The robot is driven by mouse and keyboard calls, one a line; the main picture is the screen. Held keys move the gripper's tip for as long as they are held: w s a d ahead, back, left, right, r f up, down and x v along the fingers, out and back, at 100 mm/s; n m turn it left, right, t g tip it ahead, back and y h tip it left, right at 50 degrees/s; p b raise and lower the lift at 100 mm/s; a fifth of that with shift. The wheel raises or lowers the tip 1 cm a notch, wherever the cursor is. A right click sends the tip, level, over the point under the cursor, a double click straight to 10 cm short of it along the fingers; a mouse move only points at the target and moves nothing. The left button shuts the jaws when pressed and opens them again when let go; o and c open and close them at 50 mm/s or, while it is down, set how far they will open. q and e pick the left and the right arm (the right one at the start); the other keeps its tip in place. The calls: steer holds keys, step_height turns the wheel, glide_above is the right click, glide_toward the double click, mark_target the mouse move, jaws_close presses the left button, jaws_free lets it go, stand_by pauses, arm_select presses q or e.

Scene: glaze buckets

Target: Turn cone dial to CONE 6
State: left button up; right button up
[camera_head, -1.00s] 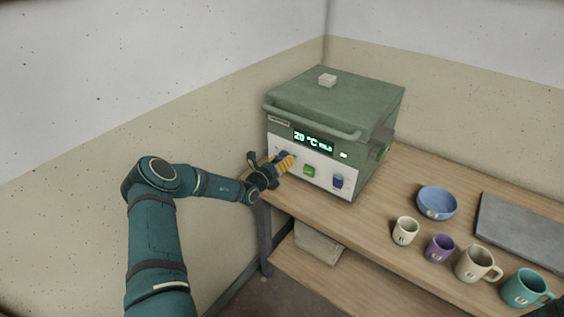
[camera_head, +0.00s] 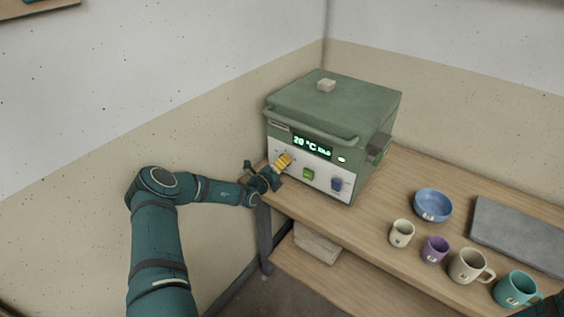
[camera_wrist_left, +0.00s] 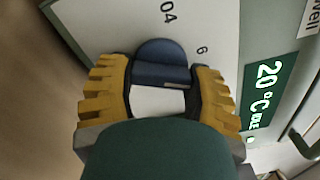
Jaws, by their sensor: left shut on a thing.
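The green kiln (camera_head: 335,108) stands on the table's left end, and its lit display reads 20 °C. My left gripper (camera_head: 284,161), with yellow ribbed fingers, is at the left of the kiln's white front panel. In the left wrist view the blue cone dial (camera_wrist_left: 162,62) sits between the two fingers, and the left gripper (camera_wrist_left: 164,92) is shut on it. The markings "04" and "6" show on the panel beside the dial. A small pale mark shows on the dial's near edge; which marking it points to is not clear. My right gripper is not in view.
A green button (camera_head: 308,173) and a blue switch (camera_head: 337,184) are on the panel right of the dial. A blue bowl (camera_head: 432,204), several mugs including a purple one (camera_head: 435,249), and a grey slab (camera_head: 520,236) stand to the right on the wooden table (camera_head: 375,225).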

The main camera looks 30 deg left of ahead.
arm_select(q)
steer(key=n+p, duration=0.1)
steer(key=n, duration=0.4)
steer(key=shift+d, duration=0.1)
steer(key=shift+n, duration=0.4)
steer(key=o, duration=1.2)
steer(key=shift+s, duration=0.15)
steer(key=s+a, duration=0.1)
steer(key=s, duration=1)
steer(key=shift+s, duration=0.4)
